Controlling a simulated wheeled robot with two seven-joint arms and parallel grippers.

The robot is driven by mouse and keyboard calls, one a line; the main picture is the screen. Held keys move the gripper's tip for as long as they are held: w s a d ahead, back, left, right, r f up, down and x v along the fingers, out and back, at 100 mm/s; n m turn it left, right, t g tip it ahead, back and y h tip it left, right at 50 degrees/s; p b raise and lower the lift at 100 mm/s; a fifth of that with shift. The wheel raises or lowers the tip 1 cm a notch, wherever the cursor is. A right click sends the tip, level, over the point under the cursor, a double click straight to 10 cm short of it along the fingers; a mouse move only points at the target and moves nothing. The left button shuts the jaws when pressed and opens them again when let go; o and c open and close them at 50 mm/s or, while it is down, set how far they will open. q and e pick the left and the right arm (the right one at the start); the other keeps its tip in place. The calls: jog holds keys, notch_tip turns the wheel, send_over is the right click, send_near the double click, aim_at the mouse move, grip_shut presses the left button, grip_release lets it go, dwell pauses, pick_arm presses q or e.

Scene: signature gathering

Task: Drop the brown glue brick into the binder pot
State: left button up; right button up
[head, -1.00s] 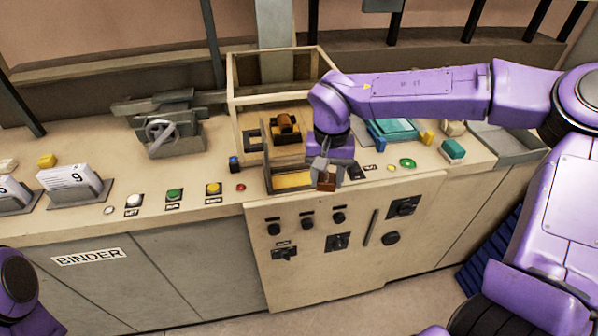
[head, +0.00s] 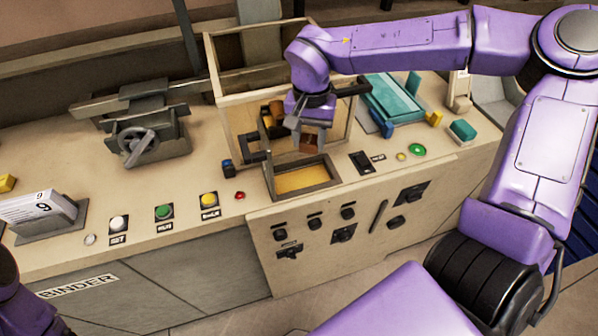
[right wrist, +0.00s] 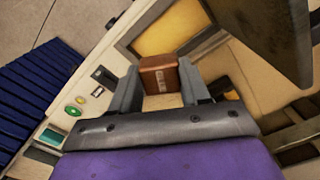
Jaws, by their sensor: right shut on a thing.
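My right gripper (head: 308,136) is shut on the brown glue brick (head: 312,143). In the right wrist view the brick (right wrist: 160,75) sits between the two grey fingers (right wrist: 158,88). The binder pot (head: 333,183) is a dark rectangular frame with a yellow-orange inside, set into the front of the counter. In the head view the brick is above and just behind the pot's right back part. In the right wrist view the pot's yellow inside (right wrist: 168,32) shows beyond the brick, apart from it. My left arm only edges into the lower left; its gripper is out of view.
A glass-sided frame (head: 216,80) stands behind the pot, with a brown roll-like part (head: 276,112) inside. A grey clamp with a handwheel (head: 135,145) is at left. Buttons, such as a green one (head: 164,211), line the front edge. A teal tray (head: 395,97) lies at right.

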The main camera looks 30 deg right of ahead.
aim_at(309, 152)
jog(key=shift+s+f, duration=0.1)
jog(key=shift+f, duration=0.25)
jog(key=shift+s+f, duration=0.25)
jog(key=shift+f, duration=0.7)
notch_tip(309, 152, down, 3)
jog(key=b, duration=0.3)
jog(key=shift+w+a+r, duration=0.1)
jog(key=shift+w, duration=0.05)
jog(key=shift+w+f+b, duration=0.1)
jog(key=shift+f+b, duration=0.1)
jog(key=shift+b, duration=0.25)
jog(key=o, duration=1.1)
jog(key=shift+r, duration=0.1)
